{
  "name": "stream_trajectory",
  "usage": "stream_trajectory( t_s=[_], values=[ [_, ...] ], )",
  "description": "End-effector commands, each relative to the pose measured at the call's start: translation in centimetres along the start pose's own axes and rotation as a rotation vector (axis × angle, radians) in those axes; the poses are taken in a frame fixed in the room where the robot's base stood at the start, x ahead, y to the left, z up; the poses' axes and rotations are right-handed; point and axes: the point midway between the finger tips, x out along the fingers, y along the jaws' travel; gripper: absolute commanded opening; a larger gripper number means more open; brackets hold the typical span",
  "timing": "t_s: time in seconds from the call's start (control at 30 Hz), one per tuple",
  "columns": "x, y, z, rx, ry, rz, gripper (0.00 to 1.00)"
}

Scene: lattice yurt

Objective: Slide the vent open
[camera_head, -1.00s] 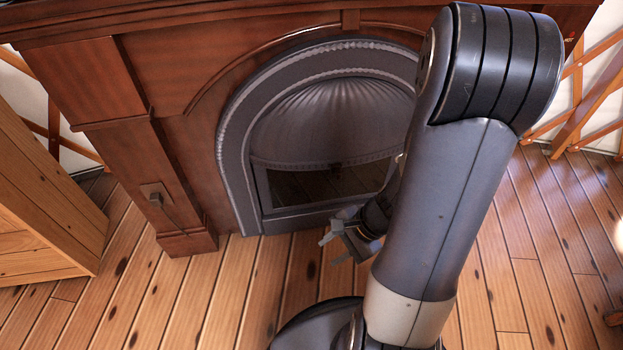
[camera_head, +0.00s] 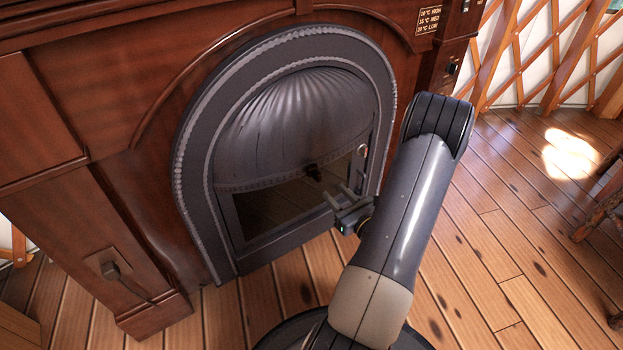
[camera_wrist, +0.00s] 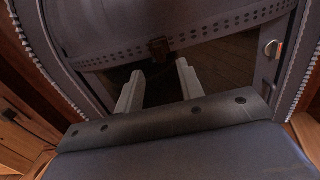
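The fireplace insert has a grey ribbed hood (camera_head: 285,115) with a row of small holes along its lower band, also seen in the wrist view (camera_wrist: 205,35). A small dark knob (camera_head: 313,172) sits at the middle of that lower edge; it shows in the wrist view (camera_wrist: 158,47) just beyond my fingertips. A small pale and reddish piece (camera_head: 363,150) is on the right of the frame, also in the wrist view (camera_wrist: 272,49). I cannot tell which part slides as the vent. My gripper (camera_head: 337,192) is open and empty, its fingers (camera_wrist: 156,72) apart, below and short of the knob.
A dark glass panel (camera_head: 285,205) lies below the hood. The wooden mantel (camera_head: 80,130) surrounds the insert, with a small plug-like fitting (camera_head: 111,270) on its left leg. A temperature label (camera_head: 429,19) is at upper right.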

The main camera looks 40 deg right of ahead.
Motion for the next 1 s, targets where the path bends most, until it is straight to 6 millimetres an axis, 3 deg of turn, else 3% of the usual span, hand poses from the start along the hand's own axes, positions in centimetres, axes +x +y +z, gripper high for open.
stream_trajectory(
  t_s=[0.5,0.93,1.0],
  values=[
    [8.4,0.2,-0.1,-0.003,-0.001,0.008,0.36],
    [9.6,0.2,0.0,0.0,0.001,0.005,0.36],
    [9.6,0.2,0.0,0.0,0.001,0.005,0.32]
  ],
)
